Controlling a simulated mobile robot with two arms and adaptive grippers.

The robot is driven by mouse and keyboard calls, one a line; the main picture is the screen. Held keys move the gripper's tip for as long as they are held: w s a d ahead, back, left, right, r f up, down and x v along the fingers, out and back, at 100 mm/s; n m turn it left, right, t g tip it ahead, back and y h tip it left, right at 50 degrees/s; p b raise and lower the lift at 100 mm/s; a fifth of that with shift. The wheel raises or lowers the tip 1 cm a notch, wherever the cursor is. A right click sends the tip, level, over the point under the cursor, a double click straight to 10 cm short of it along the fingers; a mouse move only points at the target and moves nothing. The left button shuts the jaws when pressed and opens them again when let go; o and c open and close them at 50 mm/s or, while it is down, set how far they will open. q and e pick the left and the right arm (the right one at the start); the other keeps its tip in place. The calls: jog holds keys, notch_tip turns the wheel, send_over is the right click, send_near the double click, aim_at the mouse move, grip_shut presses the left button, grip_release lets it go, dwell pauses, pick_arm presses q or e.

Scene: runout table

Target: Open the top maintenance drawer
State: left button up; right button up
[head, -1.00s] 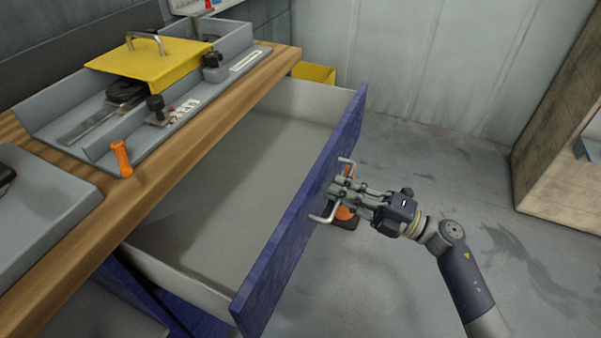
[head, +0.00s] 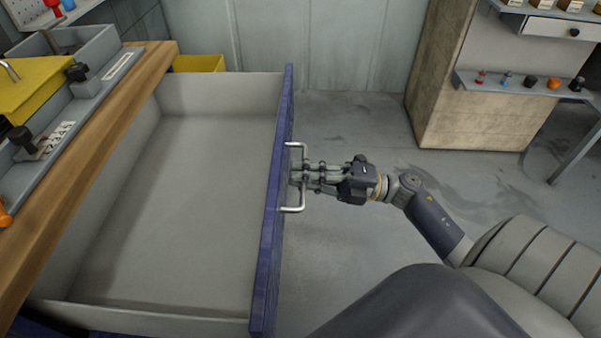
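The blue-fronted drawer (head: 277,215) is pulled far out from under the wooden worktop, and its grey inside (head: 190,190) is empty. A pale metal bar handle (head: 294,209) stands out from the right side of its front. My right gripper (head: 300,176) is at the middle of this handle, with its fingers reaching across the bar towards the drawer front. It looks shut on the handle, though the fingers hide part of the bar. My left gripper is not in view.
The wooden worktop (head: 100,150) with a grey fixture and yellow cover (head: 35,82) is at left. A yellow bin (head: 198,63) stands behind the drawer. A cabinet with a shelf (head: 520,83) of small knobs is at back right. Floor right of the drawer is clear.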

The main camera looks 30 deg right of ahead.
jog(key=o, duration=0.4)
jog(key=shift+f, duration=0.1)
jog(key=v, duration=1.2)
